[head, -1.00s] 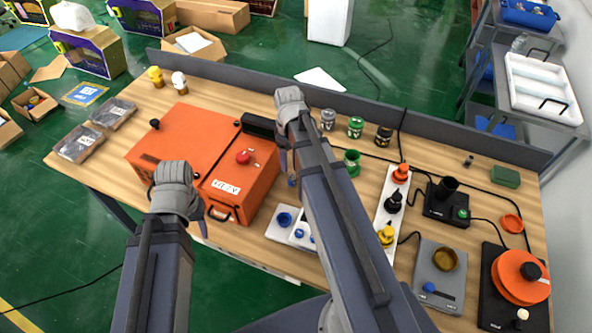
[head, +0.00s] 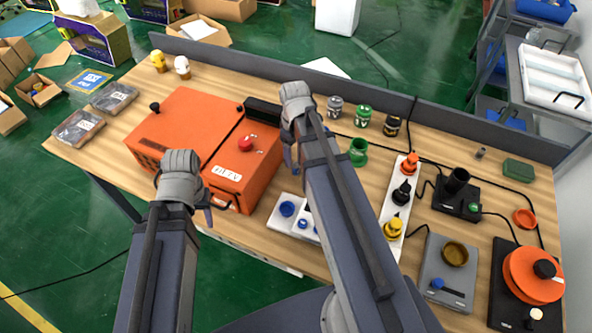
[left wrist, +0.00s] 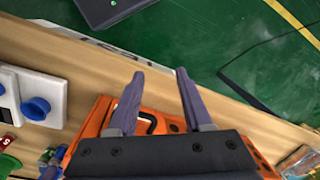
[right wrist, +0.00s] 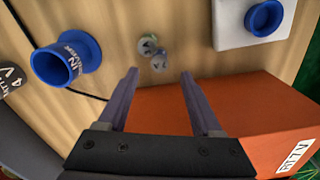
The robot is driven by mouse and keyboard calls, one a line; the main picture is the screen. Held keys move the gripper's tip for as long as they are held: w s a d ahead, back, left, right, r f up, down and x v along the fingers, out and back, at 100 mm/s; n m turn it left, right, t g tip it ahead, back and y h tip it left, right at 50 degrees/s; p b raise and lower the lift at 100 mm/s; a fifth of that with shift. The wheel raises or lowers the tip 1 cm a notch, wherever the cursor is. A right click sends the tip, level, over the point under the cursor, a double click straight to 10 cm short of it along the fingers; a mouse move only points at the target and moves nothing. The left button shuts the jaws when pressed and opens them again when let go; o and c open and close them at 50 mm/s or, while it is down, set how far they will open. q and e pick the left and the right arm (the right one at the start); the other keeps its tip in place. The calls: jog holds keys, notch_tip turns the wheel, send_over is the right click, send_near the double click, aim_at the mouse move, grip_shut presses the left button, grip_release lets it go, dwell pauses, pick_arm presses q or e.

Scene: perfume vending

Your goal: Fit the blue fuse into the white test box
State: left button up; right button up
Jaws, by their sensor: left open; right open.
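The blue fuse (right wrist: 68,62), a flanged cylinder with pale lettering, shows in the right wrist view on the wooden table, left of my right gripper (right wrist: 159,75) and apart from it. In the head view I cannot make it out; my right arm covers part of the table. The white test box (right wrist: 232,30) with a round blue socket shows at the upper right of the right wrist view. My right gripper (head: 290,160) is open and empty. My left gripper (left wrist: 160,74) is open and empty near the table's front edge.
A green flanged piece (head: 358,152) and several jars stand right of my right arm. A white strip (head: 388,222) with coloured plugs and black devices with cables fill the right side. A low grey barrier (head: 440,110) runs along the back.

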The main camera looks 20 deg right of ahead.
aim_at(296, 164)
notch_tip(296, 164, down, 5)
jog(key=b, duration=0.4)
jog(key=shift+s+d+r, duration=0.1)
jog(key=shift+s, duration=0.05)
jog(key=shift+r, duration=0.15)
jog(key=shift+c, duration=0.2)
grip_shut()
